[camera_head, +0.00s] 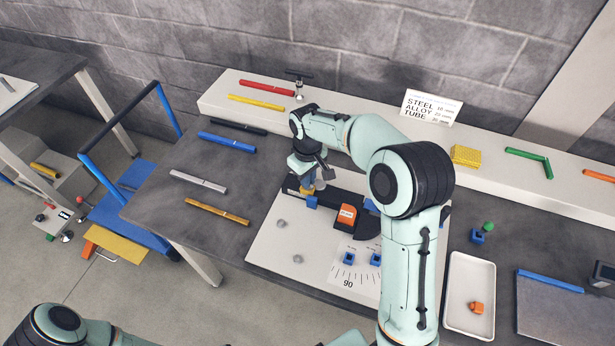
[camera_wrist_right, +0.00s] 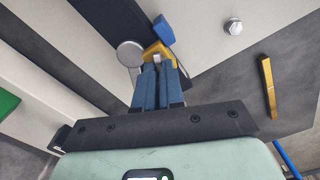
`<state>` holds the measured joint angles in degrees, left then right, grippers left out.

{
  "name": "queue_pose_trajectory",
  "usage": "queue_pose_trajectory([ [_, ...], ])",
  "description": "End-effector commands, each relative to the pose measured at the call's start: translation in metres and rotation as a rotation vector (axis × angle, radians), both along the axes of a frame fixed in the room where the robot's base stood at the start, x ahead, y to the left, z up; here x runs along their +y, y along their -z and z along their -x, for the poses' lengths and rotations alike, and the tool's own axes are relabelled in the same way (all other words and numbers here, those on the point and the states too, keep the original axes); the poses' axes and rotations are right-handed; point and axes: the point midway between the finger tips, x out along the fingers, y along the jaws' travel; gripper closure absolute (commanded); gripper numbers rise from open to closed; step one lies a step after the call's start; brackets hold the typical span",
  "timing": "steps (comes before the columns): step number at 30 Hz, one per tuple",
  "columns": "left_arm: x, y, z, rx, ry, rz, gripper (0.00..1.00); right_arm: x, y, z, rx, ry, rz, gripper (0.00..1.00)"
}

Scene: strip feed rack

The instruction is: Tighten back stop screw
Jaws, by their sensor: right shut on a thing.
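My right gripper (camera_head: 308,184) is at the left end of the dark fixture (camera_head: 347,203) on the white base plate (camera_head: 272,245). In the wrist view its blue-grey fingers (camera_wrist_right: 158,72) are shut on a small pale piece, which looks like the back stop screw (camera_wrist_right: 157,58). A yellow bracket (camera_wrist_right: 156,48) and a blue block (camera_wrist_right: 163,30) sit just beyond the fingertips. The blue block also shows in the head view (camera_head: 311,202). A round grey disc (camera_wrist_right: 130,53) is beside the fingers. My left gripper is out of view.
Coloured strips, including a blue one (camera_head: 227,142) and an orange one (camera_head: 217,212), lie left of the plate. An orange block (camera_head: 347,216) sits on the fixture. A white tray (camera_head: 458,320) is at right, and a pale shelf (camera_head: 335,118) runs along the back.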

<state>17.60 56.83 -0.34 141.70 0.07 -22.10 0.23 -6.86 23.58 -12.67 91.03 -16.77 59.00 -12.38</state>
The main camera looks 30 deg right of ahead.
Motion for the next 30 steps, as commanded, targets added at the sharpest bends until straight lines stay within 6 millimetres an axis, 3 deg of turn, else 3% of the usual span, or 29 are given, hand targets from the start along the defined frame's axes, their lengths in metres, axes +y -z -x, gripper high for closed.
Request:
queue_pose_trajectory([
  [30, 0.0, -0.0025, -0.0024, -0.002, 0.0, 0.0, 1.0, 0.0, -0.0008, -0.0004, -0.001, 0.928, 0.0, 1.0],
])
